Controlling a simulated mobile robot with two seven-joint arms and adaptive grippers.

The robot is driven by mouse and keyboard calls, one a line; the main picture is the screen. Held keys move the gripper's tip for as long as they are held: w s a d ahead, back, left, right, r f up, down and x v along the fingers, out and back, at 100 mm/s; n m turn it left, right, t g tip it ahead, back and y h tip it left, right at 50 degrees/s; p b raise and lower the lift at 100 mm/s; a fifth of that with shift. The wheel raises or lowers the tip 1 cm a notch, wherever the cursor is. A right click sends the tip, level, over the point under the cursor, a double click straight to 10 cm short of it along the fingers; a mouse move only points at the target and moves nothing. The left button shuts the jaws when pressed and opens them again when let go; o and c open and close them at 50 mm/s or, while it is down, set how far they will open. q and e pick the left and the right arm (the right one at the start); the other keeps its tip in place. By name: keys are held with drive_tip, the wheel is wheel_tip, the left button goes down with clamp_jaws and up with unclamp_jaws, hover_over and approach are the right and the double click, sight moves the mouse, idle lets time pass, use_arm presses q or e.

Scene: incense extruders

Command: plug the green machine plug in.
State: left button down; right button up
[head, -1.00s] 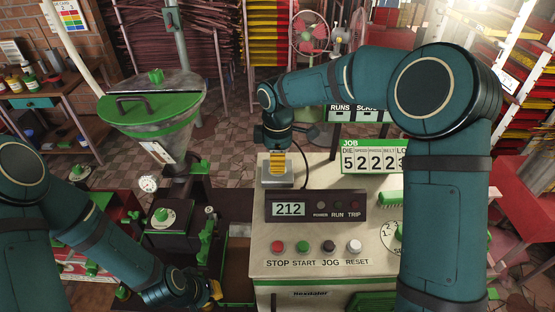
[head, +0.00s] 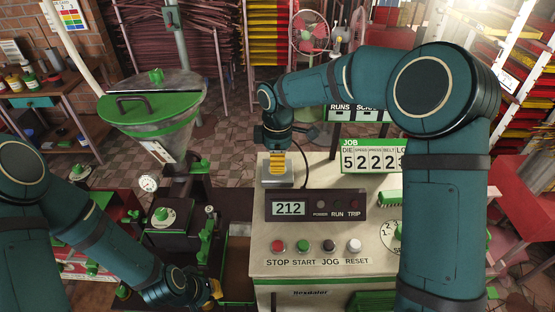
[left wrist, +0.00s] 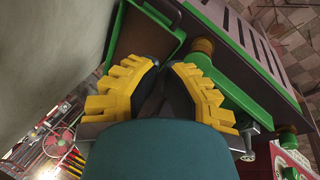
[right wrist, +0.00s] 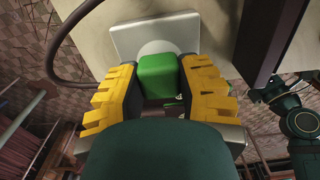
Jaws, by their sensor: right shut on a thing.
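The green plug (right wrist: 158,76) is between the yellow fingers of my right gripper (right wrist: 159,72), which is shut on it. The grey socket plate (right wrist: 185,33) with a pale round face lies just beyond the plug in the right wrist view. In the head view my right gripper (head: 277,164) points down at this plate (head: 277,180) on the machine top, and its fingers hide the plug. I cannot tell whether the plug is seated or just above the socket. My left gripper (left wrist: 167,68) is empty, its fingertips close together; in the head view it is low, left of the machine (head: 214,290).
The cream machine top carries a 212 display (head: 289,208), several buttons (head: 304,246) and a job sign (head: 373,157). A dark cord (right wrist: 53,55) curves beside the plate. A green-lidded hopper (head: 152,105) stands at left. A dark upright edge (right wrist: 268,30) is right of the plate.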

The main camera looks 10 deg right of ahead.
drive_tip(key=shift+f, duration=0.5)
drive_tip(key=o, duration=1.1)
drive_tip(key=shift+c, duration=0.2)
wheel_tip(320, 180, up, 12)
